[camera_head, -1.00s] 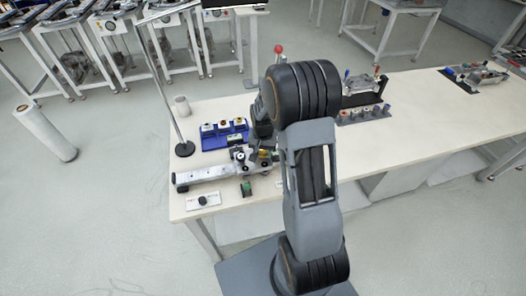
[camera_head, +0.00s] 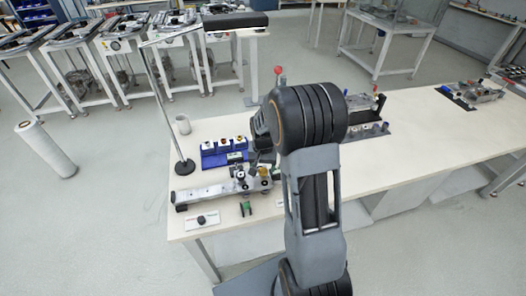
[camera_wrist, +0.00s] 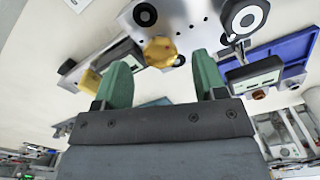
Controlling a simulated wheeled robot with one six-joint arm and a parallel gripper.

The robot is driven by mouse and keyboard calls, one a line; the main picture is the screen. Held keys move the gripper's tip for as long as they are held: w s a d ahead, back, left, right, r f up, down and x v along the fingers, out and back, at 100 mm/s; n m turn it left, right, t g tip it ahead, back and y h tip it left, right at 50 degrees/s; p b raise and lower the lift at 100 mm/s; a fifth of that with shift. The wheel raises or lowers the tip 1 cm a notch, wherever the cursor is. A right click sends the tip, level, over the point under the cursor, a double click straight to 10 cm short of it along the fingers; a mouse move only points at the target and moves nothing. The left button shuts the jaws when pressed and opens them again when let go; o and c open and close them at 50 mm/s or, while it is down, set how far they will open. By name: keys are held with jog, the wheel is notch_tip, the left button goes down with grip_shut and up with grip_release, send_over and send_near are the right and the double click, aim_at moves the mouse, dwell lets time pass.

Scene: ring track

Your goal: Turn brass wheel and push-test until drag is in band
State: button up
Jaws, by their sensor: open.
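The brass wheel (camera_wrist: 160,52) shows as a round gold knob against a pale metal plate (camera_wrist: 190,25) in the wrist view. My gripper (camera_wrist: 160,62) is open, with two green fingers spread to either side of the wheel in the picture. I see no contact, and cannot tell how far beyond the fingertips the wheel lies. In the head view, the long metal ring track (camera_head: 205,193) lies at the table's left end, with small gold and black parts at its right end. My arm covers much of my gripper there.
A blue holder (camera_head: 211,160) with several small pieces stands behind the track. A white plate with a black knob (camera_head: 202,220) lies in front. The table's right middle is clear.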

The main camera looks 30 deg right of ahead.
aim_at(263, 171)
notch_tip(263, 171, up, 12)
jog(key=shift+f+b, duration=0.25)
jog(key=shift+b, duration=0.15)
dwell(0.4)
jog(key=s+a+r+n+t, duration=0.2)
jog(key=s+a+n, duration=0.1)
jog(key=s, duration=0.5)
jog(key=s+a+r+n+t, duration=0.2)
jog(key=s+a+n, duration=0.1)
jog(key=s+a, duration=0.3)
jog(key=shift+s+r+n, duration=0.3)
jog(key=shift+s+r, duration=0.05)
jog(key=shift+s, duration=0.55)
